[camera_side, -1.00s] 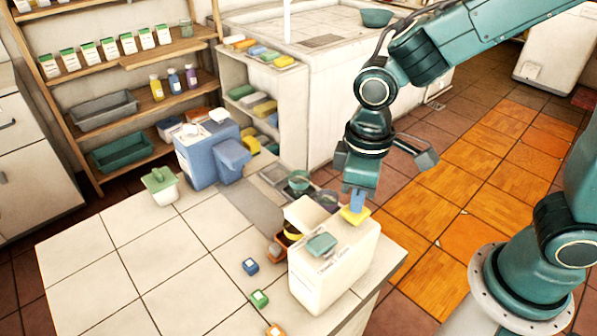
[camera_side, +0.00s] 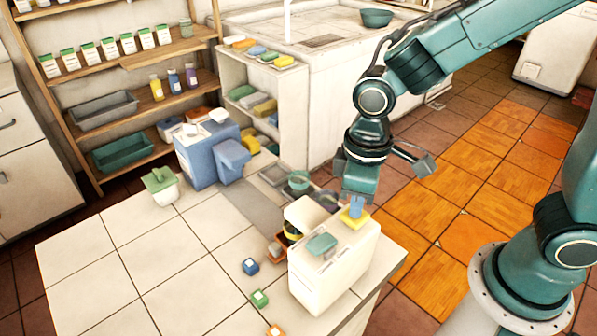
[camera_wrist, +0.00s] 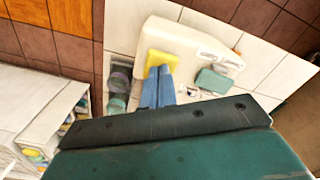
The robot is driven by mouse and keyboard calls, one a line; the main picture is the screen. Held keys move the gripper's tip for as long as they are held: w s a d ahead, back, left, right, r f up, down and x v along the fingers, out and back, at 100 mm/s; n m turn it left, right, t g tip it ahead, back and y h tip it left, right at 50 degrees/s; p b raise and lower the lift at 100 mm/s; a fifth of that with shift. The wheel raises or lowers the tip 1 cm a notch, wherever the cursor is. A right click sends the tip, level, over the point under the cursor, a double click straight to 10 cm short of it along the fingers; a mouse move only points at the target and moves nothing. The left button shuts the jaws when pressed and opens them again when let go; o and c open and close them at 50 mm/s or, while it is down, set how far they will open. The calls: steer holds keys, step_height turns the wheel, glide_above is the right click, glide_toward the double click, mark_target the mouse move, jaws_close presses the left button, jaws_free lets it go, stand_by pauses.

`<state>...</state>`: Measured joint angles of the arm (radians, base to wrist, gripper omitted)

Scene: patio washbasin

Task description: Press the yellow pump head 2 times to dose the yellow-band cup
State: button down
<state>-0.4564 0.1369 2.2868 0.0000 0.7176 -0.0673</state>
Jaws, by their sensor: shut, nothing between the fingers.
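The yellow pump head (camera_side: 361,220) sits on the right end of the top of a cream dispenser box (camera_side: 325,272). In the wrist view the yellow head (camera_wrist: 160,57) shows just beyond my fingertips. My gripper (camera_side: 355,212) is shut and empty, pointing down, with its blue fingertips at the yellow head and apparently touching it. The shut blue fingers also show in the wrist view (camera_wrist: 160,75). A dark cup with a yellow band (camera_side: 292,230) stands behind the dispenser, partly hidden by it.
A teal pump head (camera_side: 321,243) sits on the same dispenser, left of the yellow one. A blue dispenser (camera_side: 203,158) stands further back. Small blue (camera_side: 250,266), green (camera_side: 260,298) and orange (camera_side: 275,330) blocks lie in front. The tiled counter (camera_side: 140,255) at left is mostly clear.

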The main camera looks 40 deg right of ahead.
steer(key=shift+r, duration=1.3)
steer(key=shift+f, duration=1.45)
steer(key=shift+r, duration=1.45)
steer(key=shift+r, duration=3)
